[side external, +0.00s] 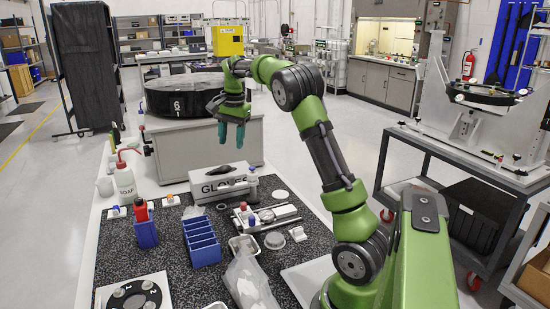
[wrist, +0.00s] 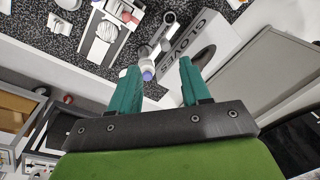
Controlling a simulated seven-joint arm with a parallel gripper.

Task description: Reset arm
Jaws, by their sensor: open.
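My green arm reaches over the bench in the side external view, with my gripper (side external: 231,132) held in the air above and behind the glove box (side external: 220,185). Its two teal fingers point down. In the wrist view my gripper (wrist: 160,88) has its fingers apart with nothing held between them. A white bottle with a blue-purple cap (wrist: 148,74) shows beyond the fingertips, near the glove box (wrist: 212,40). I cannot tell from the wrist view how far below the fingers the bottle is.
On the dark speckled mat (side external: 165,260) stand a blue rack (side external: 201,241), a blue holder (side external: 146,233) and a metal tray (side external: 244,246). A soap bottle (side external: 125,181) stands at the left. A large round mirror fixture (side external: 185,95) is behind. A cart (side external: 480,165) stands right.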

